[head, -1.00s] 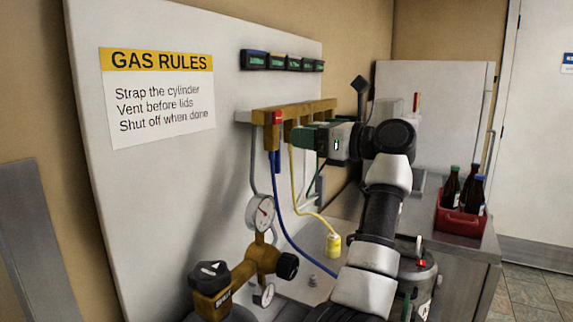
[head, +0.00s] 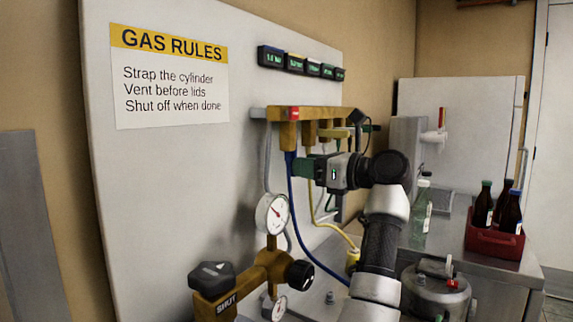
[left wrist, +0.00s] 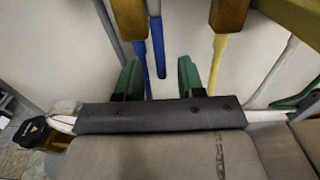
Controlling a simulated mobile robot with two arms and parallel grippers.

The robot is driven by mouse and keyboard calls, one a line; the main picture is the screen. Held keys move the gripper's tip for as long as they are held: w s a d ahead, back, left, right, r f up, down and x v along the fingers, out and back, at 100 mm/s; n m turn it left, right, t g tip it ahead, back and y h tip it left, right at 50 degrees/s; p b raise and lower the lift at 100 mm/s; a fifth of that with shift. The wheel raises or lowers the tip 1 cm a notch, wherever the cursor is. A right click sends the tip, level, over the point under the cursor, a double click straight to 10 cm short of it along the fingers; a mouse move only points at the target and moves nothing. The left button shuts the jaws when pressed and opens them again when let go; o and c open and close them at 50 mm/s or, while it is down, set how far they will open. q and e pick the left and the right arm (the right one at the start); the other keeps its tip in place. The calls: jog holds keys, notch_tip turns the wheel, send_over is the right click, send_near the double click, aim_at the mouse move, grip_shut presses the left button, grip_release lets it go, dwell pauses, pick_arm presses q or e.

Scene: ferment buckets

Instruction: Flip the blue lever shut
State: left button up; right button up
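The blue lever (left wrist: 158,48) hangs straight down on a pale stem in the left wrist view, beside a brass valve (left wrist: 130,18) with a blue hose below it. My left gripper (left wrist: 159,76) is open, its two green fingers apart on either side of the lever's lower end. Contact with the lever is not visible. In the head view, my left gripper (head: 308,168) is just below the brass manifold (head: 318,114), by the blue hose (head: 292,205). The lever cannot be made out there. My right gripper is not in view.
A yellow hose (left wrist: 215,62) hangs right of the fingers. A gauge (head: 272,214) and a regulator with a black knob (head: 212,276) stand lower left. A red crate of bottles (head: 494,240) and a steel pot (head: 436,290) are on the counter at right.

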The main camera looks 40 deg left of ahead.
pick_arm(q)
jog(key=a, duration=0.5)
jog(key=shift+s+a, duration=0.3)
grip_shut()
